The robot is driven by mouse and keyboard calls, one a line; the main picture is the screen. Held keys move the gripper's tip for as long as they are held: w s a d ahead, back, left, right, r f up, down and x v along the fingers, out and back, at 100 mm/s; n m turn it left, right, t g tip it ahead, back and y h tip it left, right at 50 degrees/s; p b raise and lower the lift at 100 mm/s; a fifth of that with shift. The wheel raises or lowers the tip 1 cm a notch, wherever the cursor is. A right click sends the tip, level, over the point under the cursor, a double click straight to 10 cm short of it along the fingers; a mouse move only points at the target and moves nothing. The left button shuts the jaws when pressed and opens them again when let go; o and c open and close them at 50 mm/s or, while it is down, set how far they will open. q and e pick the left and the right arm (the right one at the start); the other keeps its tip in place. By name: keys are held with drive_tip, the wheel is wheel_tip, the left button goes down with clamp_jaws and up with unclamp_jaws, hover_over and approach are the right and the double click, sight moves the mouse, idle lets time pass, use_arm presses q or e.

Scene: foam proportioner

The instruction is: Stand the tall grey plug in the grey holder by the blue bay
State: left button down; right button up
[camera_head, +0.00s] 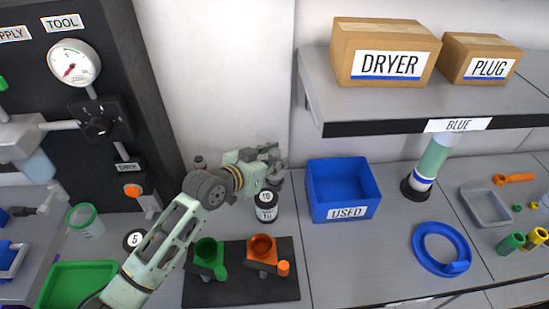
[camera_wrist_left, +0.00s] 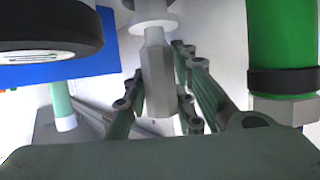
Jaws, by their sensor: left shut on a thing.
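My left gripper (camera_head: 268,163) is over the back of the counter, in front of the white wall. In the left wrist view the fingers (camera_wrist_left: 160,92) are shut on a grey faceted piece, which looks like the tall grey plug (camera_wrist_left: 157,68). It stands roughly upright in that view, with a pale flange at its top. In the head view the gripper mostly hides it. A green and white column in a dark ring foot (camera_head: 415,190) stands below the BLUE label (camera_head: 458,125). I cannot clearly pick out the grey holder. My right gripper is not in view.
A blue ring (camera_head: 441,249) and a grey tray (camera_head: 486,206) lie further right. A black board (camera_head: 240,291) carries green and orange cups. The shelf (camera_head: 315,85) overhangs the right.

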use_arm(q)
drive_tip(key=shift+f+b, duration=0.45)
drive_tip(key=shift+f, duration=0.2)
drive_tip(key=c, duration=1.5)
unclamp_jaws()
drive_tip(key=shift+o, duration=0.2)
drive_tip(key=shift+r, duration=0.2)
drive_tip(key=shift+r+p, duration=0.45)
drive_tip(key=b+v, duration=0.1)
drive_tip(key=v, duration=1.1)
drive_tip(key=shift+f, duration=0.1)
